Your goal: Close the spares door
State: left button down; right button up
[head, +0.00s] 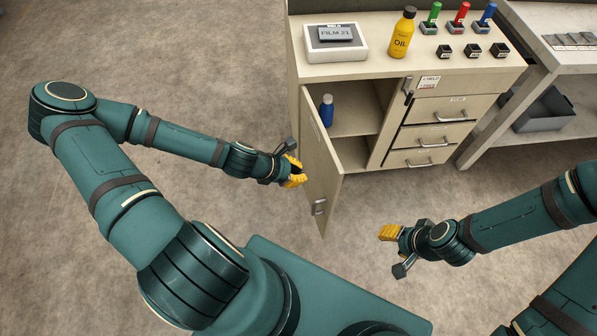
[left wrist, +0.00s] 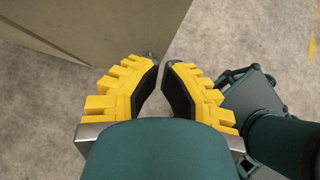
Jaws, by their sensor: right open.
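The spares door (head: 319,172) is the beige cabinet door at the left of the cabinet. My right gripper (head: 391,250) is open and empty, right of the door over the floor.
The open compartment holds a blue bottle (head: 326,110). Drawers (head: 440,137) are beside it. On the cabinet top (head: 375,70) stand a film box (head: 336,42), a yellow oil bottle (head: 402,34) and several small items. A bench (head: 550,22) with a grey bin (head: 545,110) stands right.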

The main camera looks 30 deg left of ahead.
aim_at(333, 175)
pick_arm(q)
jog(key=x, duration=0.2)
jog(key=r+b+x, duration=0.1)
jog(key=x, duration=0.2)
jog(key=w+d+b+x, duration=0.1)
jog(key=x, duration=0.2)
jog(key=shift+d, duration=0.15)
jog(key=shift+w+d, duration=0.4)
jog(key=shift+w, duration=0.05)
pick_arm(e)
jog(key=shift+w+f, duration=0.15)
jog(key=shift+f, duration=0.5)
jog(key=shift+w+f, duration=0.15)
jog(key=shift+f, duration=0.5)
jog(key=shift+d, duration=0.1)
